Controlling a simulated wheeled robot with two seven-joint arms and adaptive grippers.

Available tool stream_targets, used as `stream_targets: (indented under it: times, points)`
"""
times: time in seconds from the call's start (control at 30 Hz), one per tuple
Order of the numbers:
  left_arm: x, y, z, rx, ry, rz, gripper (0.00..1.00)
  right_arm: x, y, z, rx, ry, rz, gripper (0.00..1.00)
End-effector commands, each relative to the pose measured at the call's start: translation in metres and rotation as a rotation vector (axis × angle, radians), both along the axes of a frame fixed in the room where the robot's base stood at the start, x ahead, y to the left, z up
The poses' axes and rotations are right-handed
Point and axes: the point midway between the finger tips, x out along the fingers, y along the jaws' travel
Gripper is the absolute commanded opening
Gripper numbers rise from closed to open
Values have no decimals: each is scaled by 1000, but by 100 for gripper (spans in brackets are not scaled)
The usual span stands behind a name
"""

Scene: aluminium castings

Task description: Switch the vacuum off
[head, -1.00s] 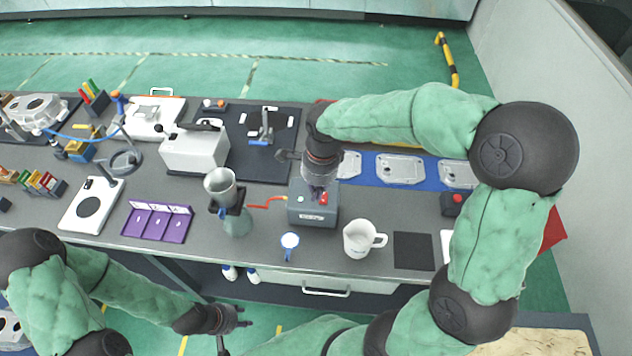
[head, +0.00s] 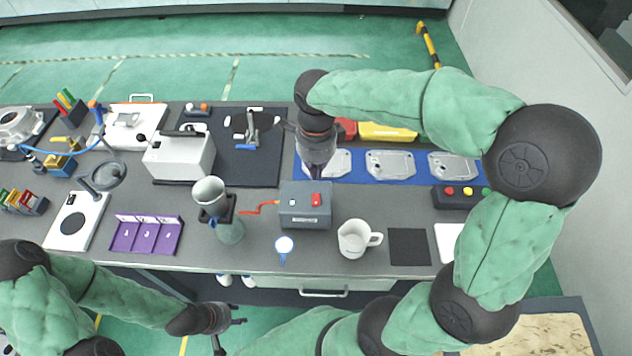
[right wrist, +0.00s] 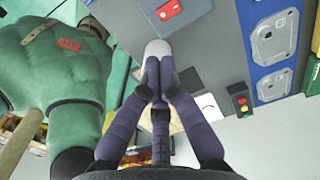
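The vacuum unit (head: 305,219) is a grey box on the bench, with a red switch (head: 316,200) on its top. A red hose joins it to a flask with a funnel (head: 230,229) at its left. My right gripper (head: 317,177) is above and behind the box, apart from the switch. In the right wrist view its fingers (right wrist: 158,92) are together, with nothing between them, and the red switch (right wrist: 168,10) shows at the top edge. Which way the switch is set is too small to tell. My left gripper (head: 232,333) is empty before the bench, its fingers spread.
A white jug (head: 353,240) stands right of the box, beside a dark mat (head: 409,246). A small blue-and-white item (head: 284,246) lies in front. Castings (head: 390,164) lie on a blue mat behind. A button box (head: 457,197) is further right.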

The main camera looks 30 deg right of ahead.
Motion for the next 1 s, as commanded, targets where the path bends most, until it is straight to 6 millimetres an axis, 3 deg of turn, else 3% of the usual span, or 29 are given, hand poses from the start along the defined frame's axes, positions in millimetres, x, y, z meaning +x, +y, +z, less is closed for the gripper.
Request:
stream_targets:
  times: [0.6,0.8,1.0]
  points:
    - [0,0,-26,0,0,0,40,-1,0,-110,0,4,1,0]
    - [0,0,-30,0,0,0,40,-1,0,-127,0,2,0,0]
    - [0,0,-30,0,0,0,40,0,0,-130,1,1,0,0]
